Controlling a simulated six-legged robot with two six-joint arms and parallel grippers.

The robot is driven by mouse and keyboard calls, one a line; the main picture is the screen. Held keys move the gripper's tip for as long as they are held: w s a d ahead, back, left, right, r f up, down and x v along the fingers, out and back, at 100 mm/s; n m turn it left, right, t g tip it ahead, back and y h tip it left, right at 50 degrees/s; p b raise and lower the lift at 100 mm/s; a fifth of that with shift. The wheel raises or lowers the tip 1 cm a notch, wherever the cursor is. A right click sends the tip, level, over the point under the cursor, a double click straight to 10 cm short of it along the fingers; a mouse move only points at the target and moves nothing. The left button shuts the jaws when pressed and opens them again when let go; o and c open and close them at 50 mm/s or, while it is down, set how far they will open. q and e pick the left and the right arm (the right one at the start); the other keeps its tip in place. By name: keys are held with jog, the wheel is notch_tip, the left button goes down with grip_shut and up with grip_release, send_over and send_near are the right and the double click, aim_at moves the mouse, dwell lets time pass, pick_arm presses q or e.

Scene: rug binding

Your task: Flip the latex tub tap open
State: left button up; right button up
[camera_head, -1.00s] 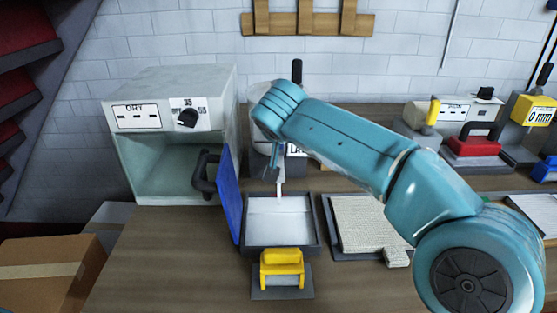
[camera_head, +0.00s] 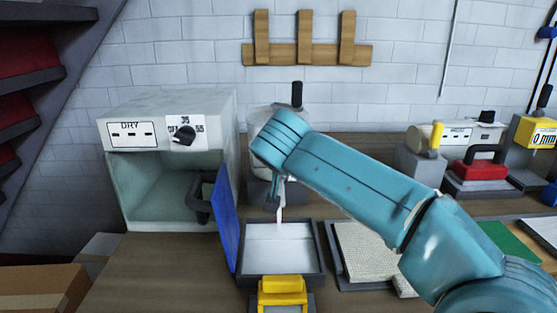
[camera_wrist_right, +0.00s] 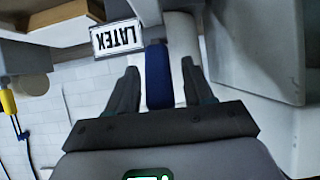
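The latex tub (camera_head: 258,120) is a pale tub at the back of the bench, partly hidden behind my right arm. Its LATEX label (camera_wrist_right: 118,38) shows upside down in the right wrist view. The blue tap handle (camera_wrist_right: 158,75) lies between the fingers of my right gripper (camera_wrist_right: 162,88), which is open with a gap on both sides. In the head view that gripper (camera_head: 276,192) is small and partly hidden by the arm. A thin white strip (camera_head: 281,212), looking like a latex stream, runs down toward the dark-rimmed tray (camera_head: 319,256). My left gripper is out of view.
A dryer box (camera_head: 168,105) with a dial stands left, near an upright blue panel (camera_head: 228,220) with a dark handle. A yellow block (camera_head: 283,290) sits before the tray. A beige textured piece (camera_head: 365,252) lies right of it. Red-handled and yellow tools stand farther right.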

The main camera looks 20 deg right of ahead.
jog(key=shift+f, duration=0.1)
jog(key=shift+s, duration=0.1)
jog(key=v, duration=1.6)
jog(key=shift+s+a, duration=0.1)
